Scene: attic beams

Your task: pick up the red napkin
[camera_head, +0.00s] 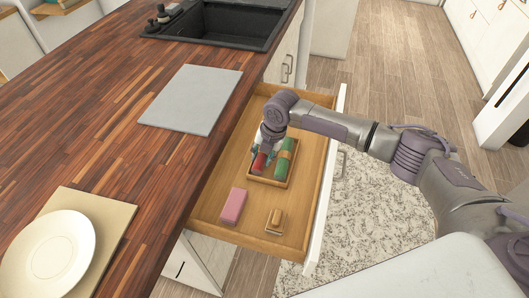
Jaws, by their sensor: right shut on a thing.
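The red napkin (259,163) is a small rolled or folded red piece in a small wooden tray (270,181) inside the open drawer. My right gripper (264,152) reaches down from above and is shut on the red napkin. The gripper hides the napkin's far part. I cannot tell whether the napkin still touches the tray floor. A green roll (284,160) with a yellowish band lies just right of it in the same tray. My left gripper is not in view.
The open wooden drawer (322,195) also holds a pink block (233,206) and a small tan item (275,220). The wooden counter (110,125) borders it on the left, with a grey board (190,100), a black sink (232,22) and a white plate (47,254).

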